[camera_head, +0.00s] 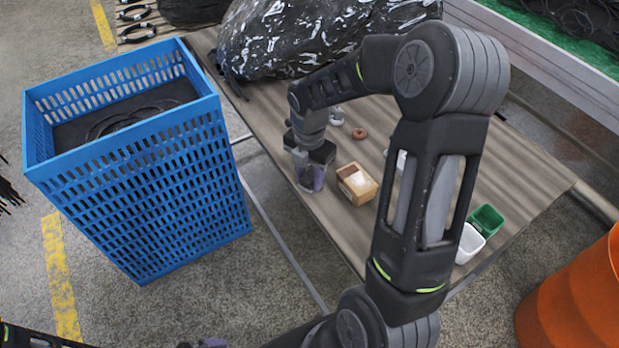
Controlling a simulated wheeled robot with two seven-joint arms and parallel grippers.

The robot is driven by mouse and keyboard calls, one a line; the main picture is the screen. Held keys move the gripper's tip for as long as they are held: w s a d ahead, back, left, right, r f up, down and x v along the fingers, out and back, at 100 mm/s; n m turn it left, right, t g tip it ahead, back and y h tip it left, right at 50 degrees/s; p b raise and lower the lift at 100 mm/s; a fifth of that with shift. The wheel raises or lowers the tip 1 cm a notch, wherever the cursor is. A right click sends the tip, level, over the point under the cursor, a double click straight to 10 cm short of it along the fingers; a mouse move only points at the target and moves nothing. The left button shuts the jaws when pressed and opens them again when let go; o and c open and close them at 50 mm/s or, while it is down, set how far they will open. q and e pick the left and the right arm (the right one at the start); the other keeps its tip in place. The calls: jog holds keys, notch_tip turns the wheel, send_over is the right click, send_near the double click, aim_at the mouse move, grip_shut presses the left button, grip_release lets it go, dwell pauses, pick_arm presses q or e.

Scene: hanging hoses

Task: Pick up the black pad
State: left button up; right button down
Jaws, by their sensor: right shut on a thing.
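My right gripper (314,181) reaches down over the brown table, at its left edge, just left of a small cardboard box. Its jaws are shut on a small dark thing that looks to be the black pad; the fingers and wrist hide most of it, so its outline is unclear. I see no other black pad lying on the table. Part of my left gripper (205,343) shows at the bottom edge, cut off by the frame, and its jaws cannot be made out.
The cardboard box (357,183), a brown ring (360,134) and white and green bins (486,220) stand on the table (525,190). A black plastic bag (290,45) lies at the back. A blue crate (150,185) stands left; an orange barrel (575,300) is at right.

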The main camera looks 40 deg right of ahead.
aim_at(309, 176)
jog(key=shift+r, duration=0.1)
notch_tip(309, 176, up, 10)
jog(key=shift+f, duration=0.1)
dwell(0.7)
